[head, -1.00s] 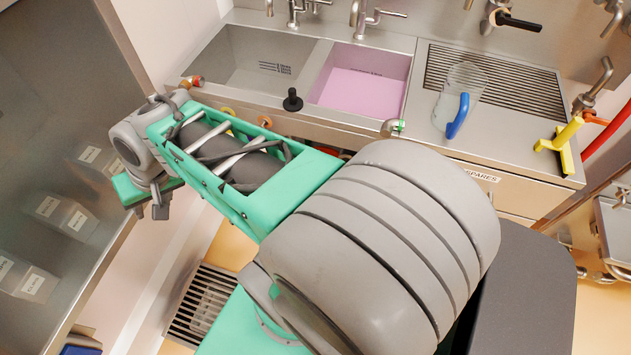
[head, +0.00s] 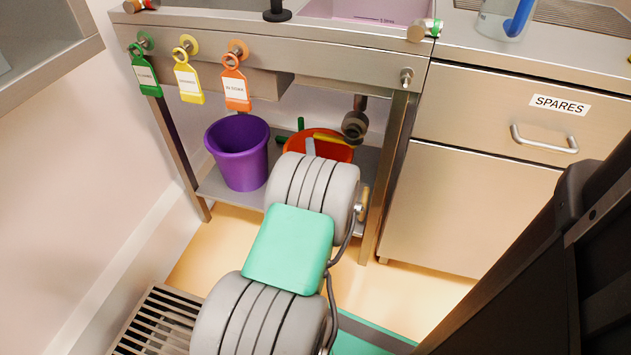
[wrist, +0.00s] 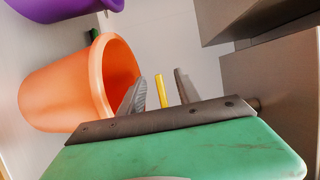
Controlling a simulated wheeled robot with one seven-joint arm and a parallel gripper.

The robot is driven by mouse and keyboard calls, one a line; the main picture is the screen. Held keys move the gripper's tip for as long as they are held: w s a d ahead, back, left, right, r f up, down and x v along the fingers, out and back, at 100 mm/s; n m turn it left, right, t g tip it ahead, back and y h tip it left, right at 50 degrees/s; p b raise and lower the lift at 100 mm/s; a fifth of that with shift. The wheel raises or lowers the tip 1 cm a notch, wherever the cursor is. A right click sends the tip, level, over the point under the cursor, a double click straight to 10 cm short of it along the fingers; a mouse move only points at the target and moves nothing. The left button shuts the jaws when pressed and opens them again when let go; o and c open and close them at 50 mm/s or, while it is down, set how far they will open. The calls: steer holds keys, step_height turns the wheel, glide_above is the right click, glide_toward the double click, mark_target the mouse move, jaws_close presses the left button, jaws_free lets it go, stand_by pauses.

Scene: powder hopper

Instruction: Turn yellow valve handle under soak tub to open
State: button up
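The yellow valve handle (head: 335,139) sticks out to the left of a dark valve on a pipe (head: 355,124) under the sink unit, below the pink-filled tub (head: 370,10). In the wrist view the handle (wrist: 162,91) shows as a narrow yellow bar. My gripper (wrist: 160,87) is open, with one grey finger on each side of the bar and gaps between. I cannot tell how deep the bar sits between the fingers.
An orange bucket (wrist: 65,85) stands close left of my gripper; it also shows under the sink (head: 318,150). A purple bucket (head: 238,152) stands on the same shelf (head: 225,192). Green, yellow and orange tags (head: 188,82) hang in front. A drawer cabinet (head: 470,205) borders the right.

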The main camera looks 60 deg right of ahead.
mark_target(318, 138)
steer(key=shift+s+d+f+m+g+h, duration=0.15)
steer(key=shift+s+d+f+m+h, duration=0.1)
steer(key=shift+s+f, duration=0.2)
steer(key=shift+s+d+f+m+g+h, duration=0.2)
steer(key=shift+s+f, duration=0.1)
steer(key=shift+s, duration=0.2)
steer(key=shift+s+d+r, duration=0.15)
steer(key=shift+d, duration=0.05)
steer(key=p+x, duration=0.1)
steer(key=x, duration=0.7)
steer(key=shift+w+d, duration=0.2)
steer(key=shift+d, duration=0.1)
jaws_close()
